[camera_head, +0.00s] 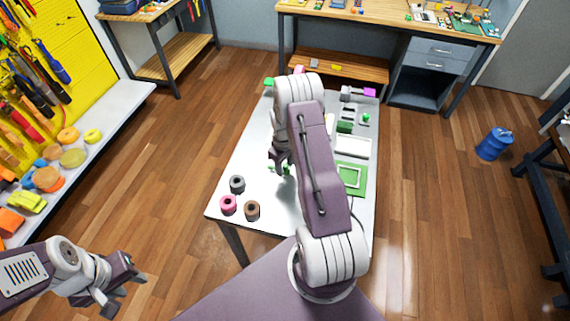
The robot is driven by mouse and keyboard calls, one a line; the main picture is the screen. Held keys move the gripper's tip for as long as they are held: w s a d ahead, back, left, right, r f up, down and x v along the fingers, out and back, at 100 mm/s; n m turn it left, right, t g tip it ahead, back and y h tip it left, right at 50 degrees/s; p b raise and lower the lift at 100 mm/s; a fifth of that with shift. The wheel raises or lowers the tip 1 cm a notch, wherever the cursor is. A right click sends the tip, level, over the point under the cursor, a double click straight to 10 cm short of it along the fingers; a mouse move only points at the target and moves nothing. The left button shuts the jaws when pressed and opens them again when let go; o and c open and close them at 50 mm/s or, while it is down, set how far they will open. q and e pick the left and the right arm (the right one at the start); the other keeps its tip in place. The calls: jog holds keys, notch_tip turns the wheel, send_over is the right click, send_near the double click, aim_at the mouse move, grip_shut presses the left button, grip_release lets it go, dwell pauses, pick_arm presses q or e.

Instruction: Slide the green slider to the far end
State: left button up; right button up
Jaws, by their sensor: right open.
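A grey-white table (252,158) stands in the middle of the head view. A small green piece (286,170) shows on it right beside my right gripper (279,168); it may be the green slider, but it is partly hidden and too small to tell. My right gripper is open, low over the table's left-middle part. I cannot tell whether it touches the green piece. My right arm covers much of the table's middle, and any track there is hidden. My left gripper (126,291) is open and empty, away from the table at the lower left.
Grey, pink and brown rings (252,210) lie at the table's front left. A green square frame (351,179), a white tray (353,147) and a dark green block (344,127) lie along the right. A yellow tool wall (80,40) stands left; open floor surrounds the table.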

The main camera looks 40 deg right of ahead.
aim_at(284, 168)
jog(key=shift+w+d, duration=0.1)
jog(key=shift+d+r, duration=0.1)
jog(key=shift+r, duration=0.1)
notch_tip(284, 168, up, 9)
jog(key=b, duration=0.1)
jog(key=shift+a, duration=0.3)
jog(key=shift+f, duration=0.1)
